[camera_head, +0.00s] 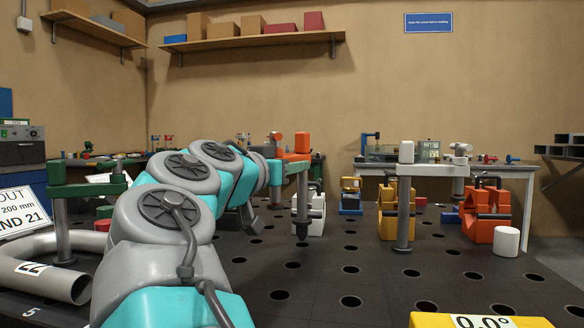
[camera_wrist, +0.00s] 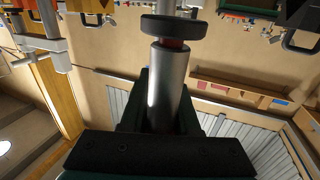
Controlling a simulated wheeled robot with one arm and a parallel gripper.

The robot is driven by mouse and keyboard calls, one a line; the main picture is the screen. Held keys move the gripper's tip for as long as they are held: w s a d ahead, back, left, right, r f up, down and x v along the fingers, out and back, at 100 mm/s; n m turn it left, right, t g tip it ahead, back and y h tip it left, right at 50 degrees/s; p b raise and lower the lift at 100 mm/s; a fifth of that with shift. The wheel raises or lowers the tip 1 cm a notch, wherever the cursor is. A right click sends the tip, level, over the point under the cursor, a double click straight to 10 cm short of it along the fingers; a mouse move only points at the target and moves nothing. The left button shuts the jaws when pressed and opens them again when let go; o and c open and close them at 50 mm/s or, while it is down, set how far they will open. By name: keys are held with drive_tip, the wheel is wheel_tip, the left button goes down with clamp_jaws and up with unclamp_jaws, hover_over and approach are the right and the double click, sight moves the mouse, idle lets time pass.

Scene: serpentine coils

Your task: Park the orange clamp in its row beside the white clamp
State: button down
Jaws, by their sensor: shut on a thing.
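The orange clamp (camera_head: 292,157) is at my arm's end in the head view. It is upright, its steel post (camera_head: 302,205) hanging down with the dark tip near the perforated table (camera_head: 300,278); I cannot tell whether it touches. In the wrist view my gripper (camera_wrist: 163,100) is shut around a steel cylinder of the clamp (camera_wrist: 167,85), with a black disc beyond it. My arm hides part of the grip in the head view. The white clamp (camera_head: 405,170) stands upright to the right, its grey post down on the table.
A green clamp (camera_head: 85,188) stands at left by a grey bent pipe (camera_head: 60,268). White (camera_head: 312,214), yellow (camera_head: 390,220) and orange (camera_head: 480,228) blocks stand behind. A white cylinder (camera_head: 507,241) stands at right, a yellow angle display (camera_head: 430,320) in front. The front middle table, full of holes, is clear.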

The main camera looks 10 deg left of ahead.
sight(300, 188)
drive_tip(key=shift+f+b, duration=2.35)
drive_tip(key=shift+b, duration=0.15)
drive_tip(key=c, duration=0.6)
unclamp_jaws()
drive_tip(key=shift+o, duration=0.2)
